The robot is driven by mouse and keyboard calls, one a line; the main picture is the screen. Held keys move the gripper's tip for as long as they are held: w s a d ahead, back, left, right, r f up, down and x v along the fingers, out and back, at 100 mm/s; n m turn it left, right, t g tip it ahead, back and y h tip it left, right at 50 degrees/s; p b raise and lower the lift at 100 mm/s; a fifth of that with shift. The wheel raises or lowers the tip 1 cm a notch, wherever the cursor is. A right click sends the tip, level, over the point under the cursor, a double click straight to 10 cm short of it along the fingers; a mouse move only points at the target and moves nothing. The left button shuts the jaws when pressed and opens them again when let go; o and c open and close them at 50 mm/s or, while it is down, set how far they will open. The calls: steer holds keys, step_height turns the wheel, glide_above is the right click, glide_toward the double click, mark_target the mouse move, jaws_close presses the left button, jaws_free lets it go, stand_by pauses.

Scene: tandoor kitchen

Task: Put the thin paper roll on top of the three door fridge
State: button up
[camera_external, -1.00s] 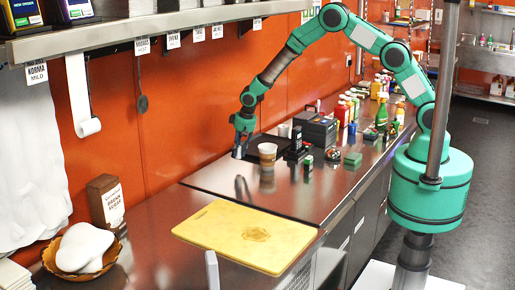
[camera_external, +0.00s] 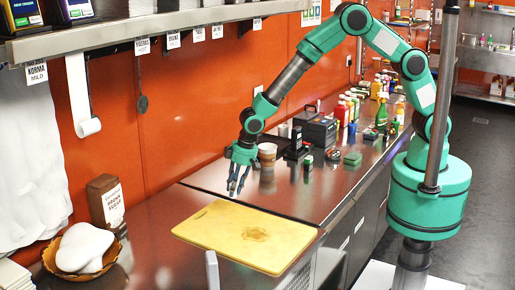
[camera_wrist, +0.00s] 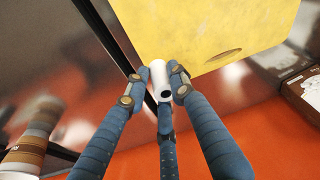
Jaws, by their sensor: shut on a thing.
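The thin paper roll (camera_wrist: 160,79), a small white tube with a dark hole in its end, sits between my fingertips in the wrist view. My gripper (camera_wrist: 157,88) is shut on it, with two blue fingers at its sides and a third beneath. In the external view my gripper (camera_external: 238,184) points down over the steel counter, just behind the yellow cutting board; the roll cannot be made out there. A steel-topped unit with door fronts (camera_external: 362,226) lies along the counter to the right; it may be the three door fridge, but I cannot count its doors.
The yellow cutting board (camera_external: 205,228) lies in front of my gripper. A paper cup (camera_external: 267,153), a dark appliance (camera_external: 318,130) and several bottles stand behind it. A brown sugar box (camera_external: 105,201) and a bowl (camera_external: 108,262) are at left. The steel top right of the cup is partly clear.

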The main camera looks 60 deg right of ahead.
steer(key=s+a+n, duration=0.1)
steer(key=s+a, duration=0.3)
steer(key=s, duration=0.1)
steer(key=s+a+n+b, duration=0.1)
steer(key=s+a, duration=0.2)
steer(key=s, duration=0.2)
steer(key=s+a+n, duration=0.1)
steer(key=s+a, duration=0.3)
steer(key=s, duration=0.2)
steer(key=shift+a+g+y+b, duration=0.3)
steer(key=shift+a+y+b, duration=0.05)
steer(key=shift+y+b, duration=0.05)
steer(key=s+a+n, duration=0.1)
steer(key=s+a, duration=0.1)
steer(key=s, duration=0.4)
steer(key=s+a+n+b, duration=0.1)
steer(key=s+a, duration=0.1)
steer(key=s, duration=0.4)
steer(key=s+a+n+b, duration=0.1)
steer(key=s+a+n, duration=0.1)
steer(key=s, duration=0.4)
steer(key=shift+s+a+g+y, duration=0.3)
steer(key=shift+s+a, duration=0.1)
steer(key=shift+w+a, duration=0.1)
